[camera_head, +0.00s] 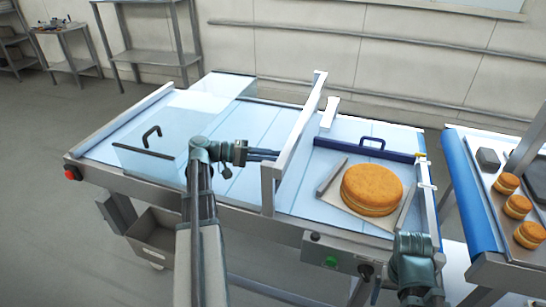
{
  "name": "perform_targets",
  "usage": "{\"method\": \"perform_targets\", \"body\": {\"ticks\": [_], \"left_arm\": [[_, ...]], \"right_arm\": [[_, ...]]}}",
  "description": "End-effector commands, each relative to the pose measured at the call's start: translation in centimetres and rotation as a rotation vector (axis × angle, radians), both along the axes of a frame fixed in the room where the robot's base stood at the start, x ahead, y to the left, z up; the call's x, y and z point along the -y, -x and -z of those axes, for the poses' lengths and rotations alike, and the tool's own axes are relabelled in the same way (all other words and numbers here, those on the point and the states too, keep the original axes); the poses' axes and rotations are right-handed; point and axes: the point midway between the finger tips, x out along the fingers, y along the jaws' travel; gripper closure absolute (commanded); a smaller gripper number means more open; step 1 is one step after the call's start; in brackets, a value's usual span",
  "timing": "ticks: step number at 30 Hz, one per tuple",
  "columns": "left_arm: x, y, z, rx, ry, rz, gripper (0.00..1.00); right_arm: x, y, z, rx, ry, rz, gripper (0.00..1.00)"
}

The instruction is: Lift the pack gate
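A dark blue bar with a blue loop handle (373,142), which looks like the pack gate (350,148), lies across the right part of the conveyor table, behind a filled round cake (371,187). The cake rests on a pale board. My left gripper (278,154) points right over the table, just left of the white upright frame and apart from the blue bar. Its two fingers look parted, with nothing between them. My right arm (414,262) is at the lower right, in front of the table; its fingertips are not clearly visible.
A clear guard with a black handle (151,136) stands on the table's left. A white upright frame (297,140) crosses the table between my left gripper and the cake. A tray of small filled rounds (517,206) is at the right. A grey bin (155,236) sits below.

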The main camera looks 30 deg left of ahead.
Motion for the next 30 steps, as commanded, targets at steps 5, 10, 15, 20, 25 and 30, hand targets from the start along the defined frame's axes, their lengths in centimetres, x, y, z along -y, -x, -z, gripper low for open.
{"method": "perform_targets", "body": {"ticks": [5, 10, 15, 20, 25, 30], "left_arm": [[0.0, 0.0, 0.0, 0.0, 0.0, 0.0, 1.0], [0.0, 0.0, 0.0, 0.0, 0.0, 0.0, 1.0], [0.0, 0.0, 0.0, 0.0, 0.0, 0.0, 1.0], [0.0, 0.0, 0.0, 0.0, 0.0, 0.0, 1.0], [0.0, 0.0, -0.1, 0.0, 0.0, 0.0, 1.0], [0.0, 0.0, -1.1, 0.001, 0.001, 0.0, 1.0]], "right_arm": [[0.0, 0.0, 0.0, 0.0, 0.0, 0.0, 0.07], [0.0, 0.0, 0.0, 0.0, 0.0, 0.0, 0.07], [0.0, 0.0, 0.0, 0.0, 0.0, 0.0, 0.07], [0.0, 0.0, 0.0, 0.0, 0.0, 0.0, 0.07], [0.0, 0.0, -0.1, 0.0, 0.0, 0.0, 0.07], [0.0, 0.0, -1.1, 0.0, 0.0, 0.0, 0.07]]}}
